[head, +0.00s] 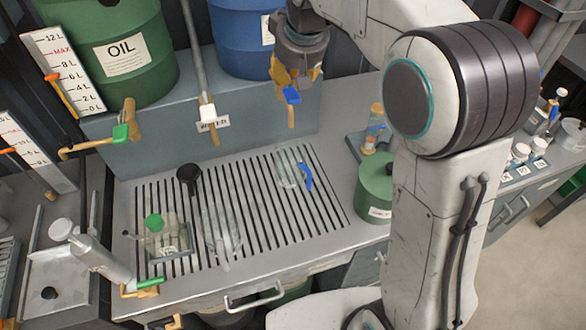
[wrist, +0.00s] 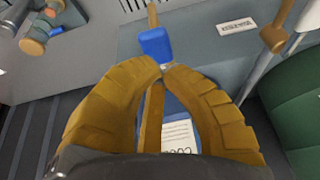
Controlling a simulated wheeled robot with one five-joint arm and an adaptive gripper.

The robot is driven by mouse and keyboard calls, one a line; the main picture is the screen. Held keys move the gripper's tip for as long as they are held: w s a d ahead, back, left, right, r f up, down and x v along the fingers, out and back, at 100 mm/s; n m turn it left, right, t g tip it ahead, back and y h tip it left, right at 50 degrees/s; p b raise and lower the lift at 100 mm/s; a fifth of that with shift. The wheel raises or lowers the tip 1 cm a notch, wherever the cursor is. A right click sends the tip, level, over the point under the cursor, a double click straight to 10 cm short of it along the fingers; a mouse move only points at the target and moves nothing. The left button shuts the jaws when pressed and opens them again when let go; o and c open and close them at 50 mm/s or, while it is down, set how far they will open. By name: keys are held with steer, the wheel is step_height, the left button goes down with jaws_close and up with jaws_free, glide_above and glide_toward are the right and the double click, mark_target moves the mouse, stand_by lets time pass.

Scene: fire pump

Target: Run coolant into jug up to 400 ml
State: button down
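My gripper (head: 297,80) is at the blue-handled tap, in front of the blue drum (head: 240,35). In the wrist view its ochre fingers (wrist: 163,68) come together at the tips, right at the blue tap handle (wrist: 155,43). I see no gap between the tips; whether they touch the handle I cannot tell. In the head view the blue handle (head: 291,95) sits just below the fingers, above a brass spout (head: 291,116). A clear jug with a blue handle (head: 288,170) stands on the slatted grate below that spout. Its liquid level cannot be made out.
A green oil drum (head: 120,55) and green-handled tap (head: 121,133) are at left, a white-handled tap (head: 207,112) between. A green canister (head: 374,188) stands right.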

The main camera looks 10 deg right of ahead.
mark_target(293, 96)
steer(key=shift+f+b, duration=2.15)
steer(key=shift+f, duration=0.55)
stand_by(5.3)
